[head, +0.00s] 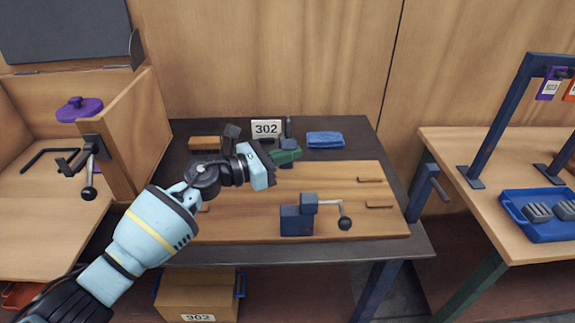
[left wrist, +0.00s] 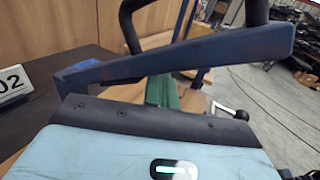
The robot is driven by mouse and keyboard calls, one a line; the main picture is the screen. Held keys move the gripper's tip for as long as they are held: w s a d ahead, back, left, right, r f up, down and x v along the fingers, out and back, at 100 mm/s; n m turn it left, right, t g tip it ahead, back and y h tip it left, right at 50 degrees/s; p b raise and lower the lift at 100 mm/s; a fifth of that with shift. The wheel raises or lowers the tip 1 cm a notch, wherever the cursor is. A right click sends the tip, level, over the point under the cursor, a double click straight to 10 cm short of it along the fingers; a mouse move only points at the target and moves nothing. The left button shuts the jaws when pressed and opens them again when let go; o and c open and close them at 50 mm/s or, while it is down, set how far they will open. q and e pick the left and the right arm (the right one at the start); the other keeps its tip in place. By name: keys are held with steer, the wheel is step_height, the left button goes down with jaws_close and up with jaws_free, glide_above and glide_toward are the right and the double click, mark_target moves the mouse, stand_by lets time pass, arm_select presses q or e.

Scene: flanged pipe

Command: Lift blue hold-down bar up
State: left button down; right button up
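A long dark blue bar (left wrist: 190,60) crosses the left wrist view close to the camera, just beyond the pale blue gripper body; I take it for the hold-down bar. In the head view, a small dark blue clamp part (head: 289,144) shows beside my gripper, mostly hidden. A green pipe piece (head: 287,156) lies next to it; green also shows below the bar in the wrist view (left wrist: 160,91). My left gripper (head: 268,163) is at this clamp, over the board's back edge. Its fingertips are not clear, nor is any contact with the bar. My right gripper is not in view.
A wooden board (head: 245,222) lies on the dark table (head: 350,145). A second blue clamp (head: 297,220) with a black ball lever stands at its front. A 302 sign (head: 267,128), a brush (head: 205,142) and a blue cloth (head: 325,139) are at the back.

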arm_select(q)
steer(key=shift+w+r, duration=0.4)
steer(key=shift+r, duration=0.35)
steer(key=shift+w+r, duration=0.35)
steer(key=shift+r, duration=0.4)
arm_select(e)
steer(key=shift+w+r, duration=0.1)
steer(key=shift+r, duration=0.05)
arm_select(q)
steer(key=shift+w+r, duration=1.05)
steer(key=shift+r, duration=0.2)
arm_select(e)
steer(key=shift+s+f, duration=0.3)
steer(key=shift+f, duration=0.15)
